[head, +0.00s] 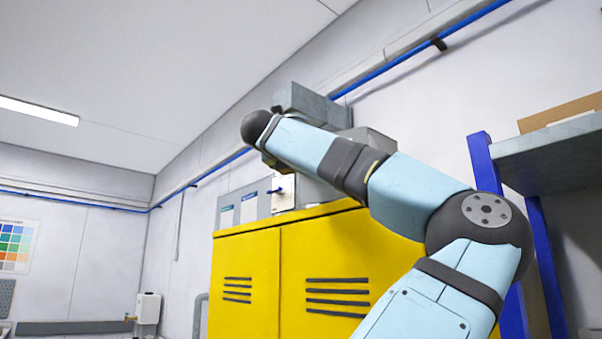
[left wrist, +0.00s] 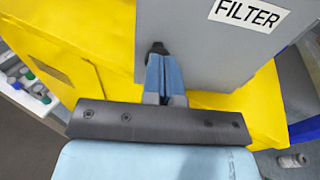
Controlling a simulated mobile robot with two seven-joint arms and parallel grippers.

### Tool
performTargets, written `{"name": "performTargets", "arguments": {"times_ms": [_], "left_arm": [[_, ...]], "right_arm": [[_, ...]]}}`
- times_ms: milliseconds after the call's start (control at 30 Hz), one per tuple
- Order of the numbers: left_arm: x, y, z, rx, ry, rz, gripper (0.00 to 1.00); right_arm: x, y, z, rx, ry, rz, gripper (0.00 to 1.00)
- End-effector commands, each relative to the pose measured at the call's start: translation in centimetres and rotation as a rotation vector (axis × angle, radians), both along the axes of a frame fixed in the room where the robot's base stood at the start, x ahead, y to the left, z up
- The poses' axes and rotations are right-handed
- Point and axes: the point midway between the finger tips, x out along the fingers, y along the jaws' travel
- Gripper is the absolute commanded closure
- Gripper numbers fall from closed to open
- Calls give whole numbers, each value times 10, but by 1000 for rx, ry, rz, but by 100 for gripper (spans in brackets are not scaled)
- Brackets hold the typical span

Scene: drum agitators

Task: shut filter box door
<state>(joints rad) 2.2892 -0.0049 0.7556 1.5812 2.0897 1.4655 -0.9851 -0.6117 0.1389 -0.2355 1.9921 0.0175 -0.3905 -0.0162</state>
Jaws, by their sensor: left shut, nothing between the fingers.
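In the left wrist view a grey panel marked FILTER (left wrist: 215,60) stands above the yellow cabinet top. My left gripper (left wrist: 158,52) is shut and empty, its blue fingers in front of the panel's lower left part. I cannot tell whether they touch it. In the head view a grey boxy part (head: 312,104) sits above my light blue arm, and more grey housing (head: 372,142) shows behind the arm. The arm hides much of that housing, so the door's angle is unclear. The gripper itself cannot be made out in the head view. My right gripper is not in view.
The yellow cabinet (head: 245,285) carries grey labelled boxes (head: 243,207) and a pale box with a blue lever (head: 285,193). A blue-posted shelf (head: 555,158) stands close on the right. Several bottles (left wrist: 28,78) show at the wrist view's left edge.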

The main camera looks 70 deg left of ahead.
Motion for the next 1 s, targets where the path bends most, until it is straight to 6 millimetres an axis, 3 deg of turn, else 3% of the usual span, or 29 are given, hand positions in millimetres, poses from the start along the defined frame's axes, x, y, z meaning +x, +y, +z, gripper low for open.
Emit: {"name": "performTargets", "arguments": {"times_ms": [33,400,1000], "left_arm": [[1,9,-4,-3,-4,-44,100],[28,45,-1,-2,-1,-315,100],[44,59,1,-2,0,-309,100]], "right_arm": [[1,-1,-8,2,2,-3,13],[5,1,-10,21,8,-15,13],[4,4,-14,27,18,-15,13]]}}
